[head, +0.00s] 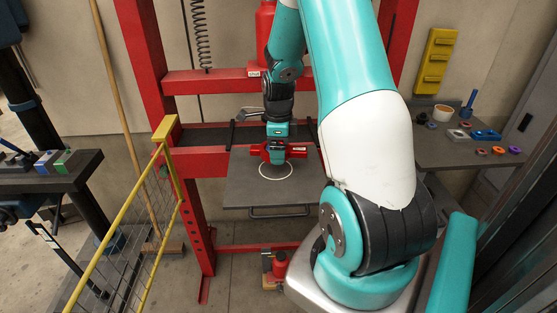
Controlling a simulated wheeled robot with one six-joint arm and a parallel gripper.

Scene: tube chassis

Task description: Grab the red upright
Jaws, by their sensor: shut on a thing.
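My gripper (276,157) is at the end of the teal arm, low over the grey table plate (240,190) inside a red frame. A small red part (257,150), which I take for the red upright, shows on both sides of the gripper. The gripper is shut on it. Its middle and lower end are hidden by the gripper, and I cannot tell whether it touches the plate. A white ring (262,172) is marked on the plate just below the gripper.
The tall red frame (150,60) stands around the plate, with crossbars behind. A yellow-railed mesh fence (130,235) is at the left. A side table (450,152) with small coloured parts is at the right. A red jack (279,265) stands on the floor below.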

